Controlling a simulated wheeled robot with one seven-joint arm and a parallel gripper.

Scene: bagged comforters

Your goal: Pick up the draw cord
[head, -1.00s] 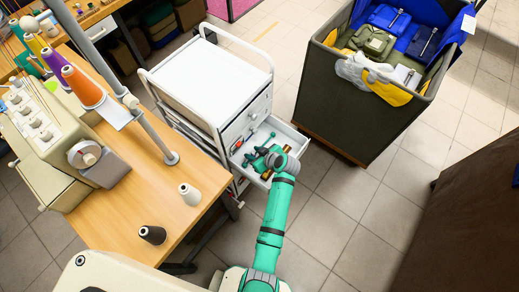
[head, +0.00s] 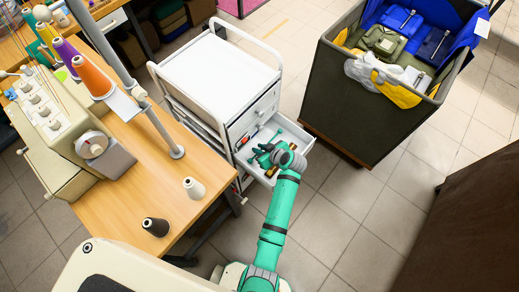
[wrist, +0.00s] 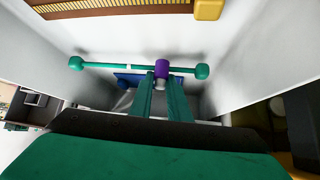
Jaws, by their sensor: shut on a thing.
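The draw cord (wrist: 110,66) is a thin straight green length with a round knob at each end and a purple piece around its middle. In the wrist view it lies crosswise at the tips of my gripper (wrist: 162,82). The two green fingers are close together on its middle, by the purple piece. In the head view my gripper (head: 264,157) is inside the open drawer (head: 294,130) of the white cart. The cord is mostly hidden there by my wrist and fingers.
A blue item (wrist: 127,79) lies just beyond the fingers. Drawer walls stand close on both sides. The white cart (head: 208,70) adjoins the wooden sewing table (head: 150,180). A dark bin (head: 350,105) with blue and yellow contents stands to the right. Tiled floor (head: 340,215) is free in front.

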